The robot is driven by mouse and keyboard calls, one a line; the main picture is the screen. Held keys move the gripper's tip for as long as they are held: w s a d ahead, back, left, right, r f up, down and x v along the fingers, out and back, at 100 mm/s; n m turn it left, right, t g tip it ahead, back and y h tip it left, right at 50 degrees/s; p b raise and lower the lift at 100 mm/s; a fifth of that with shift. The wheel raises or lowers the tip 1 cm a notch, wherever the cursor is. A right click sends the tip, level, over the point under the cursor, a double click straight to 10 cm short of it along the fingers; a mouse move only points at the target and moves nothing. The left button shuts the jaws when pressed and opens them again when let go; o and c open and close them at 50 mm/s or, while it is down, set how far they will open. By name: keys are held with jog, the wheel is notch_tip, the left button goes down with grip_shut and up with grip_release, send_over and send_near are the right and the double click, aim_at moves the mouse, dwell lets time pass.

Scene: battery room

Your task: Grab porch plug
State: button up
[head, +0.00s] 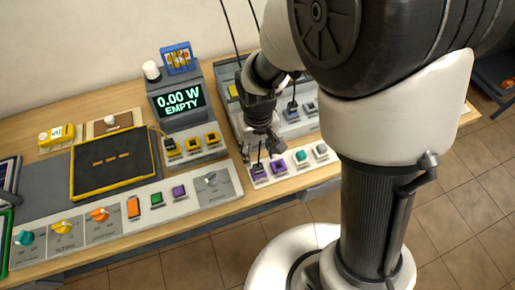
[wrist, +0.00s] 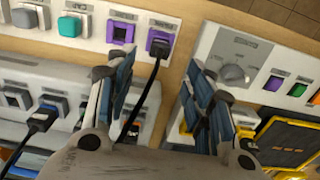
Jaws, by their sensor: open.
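A black plug (wrist: 158,47) sits in a purple-framed socket at the end of a white socket strip, its cable running down between my fingers in the wrist view. In the head view this plug (head: 258,168) stands just below my gripper (head: 262,148). My gripper (wrist: 160,88) is open, with one finger on each side of the cable and nothing held. Its fingertips appear short of the plug. A second black plug (wrist: 42,118) sits in a blue-grey socket on the panel behind; it also shows in the head view (head: 291,108). I cannot read which plug is labelled porch.
A display (head: 180,100) reads "0.00 W EMPTY" above yellow sockets. A yellow-edged dark tray (head: 113,193) and a dial panel (head: 212,182) lie left.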

aim_at(258, 165)
notch_tip(258, 165, down, 10)
jog(key=b, duration=0.3)
jog(key=shift+s+r, duration=0.1)
jog(key=shift+r, duration=0.15)
jog(key=shift+d, duration=0.1)
jog(key=shift+c, duration=0.5)
jog(key=c, duration=1)
jog(key=shift+r, duration=0.1)
jog(key=shift+c, duration=0.2)
